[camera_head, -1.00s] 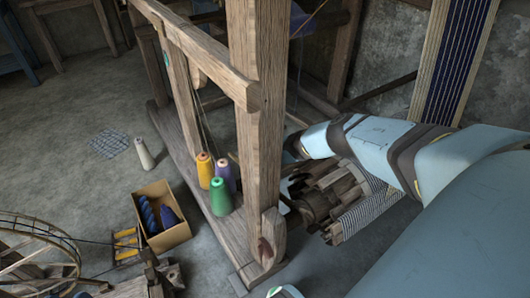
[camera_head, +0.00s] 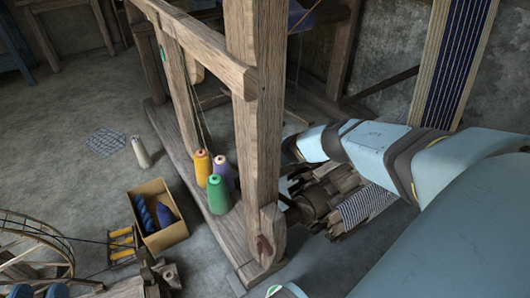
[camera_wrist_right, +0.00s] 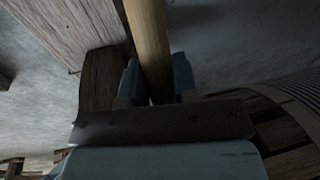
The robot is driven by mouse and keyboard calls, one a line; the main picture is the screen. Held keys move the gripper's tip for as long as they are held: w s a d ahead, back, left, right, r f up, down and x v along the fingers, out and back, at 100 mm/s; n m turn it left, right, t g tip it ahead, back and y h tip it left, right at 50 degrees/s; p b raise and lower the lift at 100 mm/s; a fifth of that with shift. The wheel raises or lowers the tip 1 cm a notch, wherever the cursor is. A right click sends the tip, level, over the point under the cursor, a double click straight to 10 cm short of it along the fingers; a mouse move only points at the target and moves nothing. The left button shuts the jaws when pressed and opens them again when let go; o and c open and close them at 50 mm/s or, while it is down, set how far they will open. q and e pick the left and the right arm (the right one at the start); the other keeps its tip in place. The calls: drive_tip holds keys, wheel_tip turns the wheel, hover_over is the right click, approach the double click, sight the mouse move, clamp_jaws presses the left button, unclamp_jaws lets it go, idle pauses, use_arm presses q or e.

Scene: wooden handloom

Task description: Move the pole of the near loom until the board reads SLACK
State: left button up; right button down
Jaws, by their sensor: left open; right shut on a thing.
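The near loom's wooden frame (camera_head: 257,150) stands in the middle of the head view, with a thick upright post and a cross rail. In the right wrist view a light wooden pole (camera_wrist_right: 148,35) runs between the fingers of my right gripper (camera_wrist_right: 156,82), which is shut on it. In the head view my right arm reaches in from the right, and its gripper is hidden behind the post. I see no readable board.
Green (camera_head: 217,194), orange and purple thread cones stand by the loom's base rail. A cardboard box (camera_head: 170,238) with blue yarn, a white cone (camera_head: 141,152) and a spinning wheel (camera_head: 35,245) are to the left. A roll of striped cloth (camera_head: 365,205) lies beneath my right arm.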

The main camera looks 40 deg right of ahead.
drive_tip(key=c, duration=1.1)
unclamp_jaws()
drive_tip(key=shift+w+r, duration=0.2)
drive_tip(key=shift+r, duration=0.05)
drive_tip(key=shift+c, duration=0.2)
drive_tip(key=shift+o, duration=1.3)
drive_tip(key=shift+r, duration=0.35)
use_arm(q)
drive_tip(key=shift+s+d+r+n+y+p, duration=0.15)
drive_tip(key=shift+s+r+n+p, duration=0.4)
drive_tip(key=shift+p, duration=0.7)
drive_tip(key=shift+s+d+r+n+y+p, duration=0.1)
drive_tip(key=shift+s+d+r+n+p, duration=0.15)
drive_tip(key=shift+r+n+p, duration=0.8)
drive_tip(key=shift+s+d+r+n+y+p, duration=0.15)
drive_tip(key=shift+s+r+n+p, duration=0.25)
drive_tip(key=shift+p, duration=1.1)
use_arm(e)
drive_tip(key=v, duration=1.3)
